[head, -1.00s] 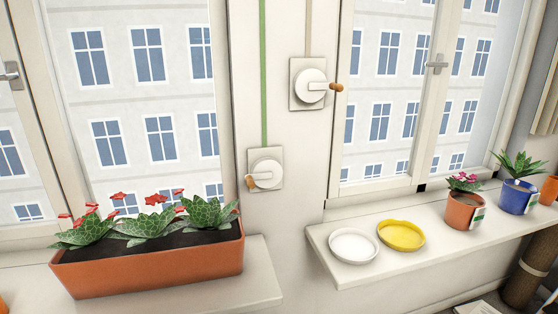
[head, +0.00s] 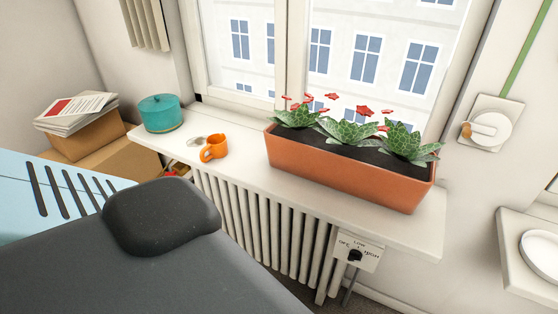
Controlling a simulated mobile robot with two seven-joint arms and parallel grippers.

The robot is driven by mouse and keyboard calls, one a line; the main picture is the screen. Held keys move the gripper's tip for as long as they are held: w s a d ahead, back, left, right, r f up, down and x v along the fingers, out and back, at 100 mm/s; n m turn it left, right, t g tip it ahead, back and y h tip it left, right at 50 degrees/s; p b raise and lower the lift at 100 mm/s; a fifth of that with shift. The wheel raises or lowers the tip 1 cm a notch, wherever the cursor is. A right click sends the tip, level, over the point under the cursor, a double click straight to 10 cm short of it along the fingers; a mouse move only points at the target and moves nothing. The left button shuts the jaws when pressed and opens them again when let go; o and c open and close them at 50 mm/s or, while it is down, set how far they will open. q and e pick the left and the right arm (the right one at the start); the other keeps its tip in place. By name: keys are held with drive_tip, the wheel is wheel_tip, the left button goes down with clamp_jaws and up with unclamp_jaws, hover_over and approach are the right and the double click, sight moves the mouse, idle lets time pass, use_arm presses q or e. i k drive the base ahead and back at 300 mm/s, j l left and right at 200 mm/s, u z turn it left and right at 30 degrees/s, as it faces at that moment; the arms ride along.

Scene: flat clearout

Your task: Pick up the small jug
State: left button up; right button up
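Neither of my grippers shows in the head view.
The terracotta planter (head: 345,173) with red flowers fills the sill's right half. A teal lidded pot (head: 160,113) stands at the sill's left end. A radiator (head: 260,230) is below. Cardboard boxes (head: 120,157) with papers and a dark padded chair (head: 160,215) are at left.

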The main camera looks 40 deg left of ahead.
sight(212, 150)
drive_tip(key=u, duration=1.9)
drive_tip(key=j+z, duration=0.1)
drive_tip(key=z, duration=0.25)
drive_tip(key=i+j+z, duration=0.1)
drive_tip(key=z, duration=0.25)
drive_tip(key=j+z, duration=0.1)
drive_tip(key=z, duration=0.25)
drive_tip(key=j+z, duration=0.3)
drive_tip(key=j, duration=0.15)
drive_tip(key=j+z, duration=0.3)
drive_tip(key=k+j, duration=0.1)
drive_tip(key=j, duration=0.35)
drive_tip(key=j+z, duration=0.15)
drive_tip(key=j, duration=0.35)
drive_tip(key=k+j, duration=0.15)
drive_tip(key=j, duration=0.3)
drive_tip(key=k+j+z, duration=0.1)
drive_tip(key=j, duration=0.35)
